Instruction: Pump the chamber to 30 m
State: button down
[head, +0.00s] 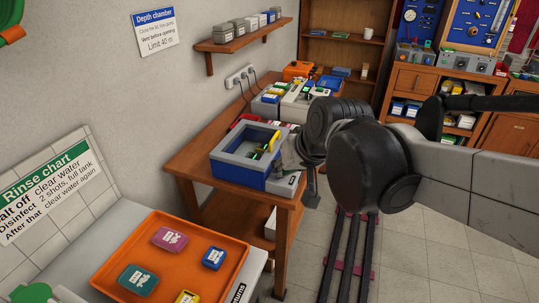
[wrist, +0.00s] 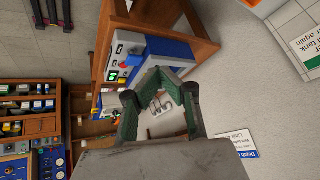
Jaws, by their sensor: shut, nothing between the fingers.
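The depth chamber (head: 236,174), a grey and blue box with an open-looking top, sits on the near end of the wooden bench in the head view. Its blue side also shows in the wrist view (wrist: 168,50). A light control panel (wrist: 122,60) beside it has a lit green display (wrist: 113,76) and small red and dark controls. The display is too small to read. My gripper (wrist: 160,76) has green-lined fingers, shut and empty, in front of the chamber and panel. In the head view my arm reaches to the chamber's right side and hides the panel. I cannot tell whether the fingers touch anything.
An orange tray (head: 160,236) with several coloured packs lies at the front left. Other devices (head: 300,98) stand farther back on the bench. A wall sign (head: 155,31) reads "Limit 40 m". A shelf (head: 243,37) hangs above.

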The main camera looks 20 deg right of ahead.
jog(key=w+d+f+m+y+p, duration=0.1)
jog(key=w+d+f+p, duration=0.1)
jog(key=w, duration=0.9)
jog(key=w+d+f+m+t+y+p, duration=0.1)
jog(key=w+d+f, duration=0.4)
jog(key=w, duration=0.6)
jog(key=shift+w+d+m+y+p, duration=0.15)
jog(key=shift+d+m+y+p, duration=0.2)
jog(key=shift+d, duration=0.5)
jog(key=shift+f, duration=0.1)
notch_tip(320, 180, down, 8)
jog(key=b, duration=0.5)
jog(key=shift+f+b, duration=0.3)
jog(key=shift+b, duration=0.2)
jog(key=shift+f, duration=0.1)
jog(key=shift+f+b, duration=0.35)
jog(key=shift+b, duration=0.2)
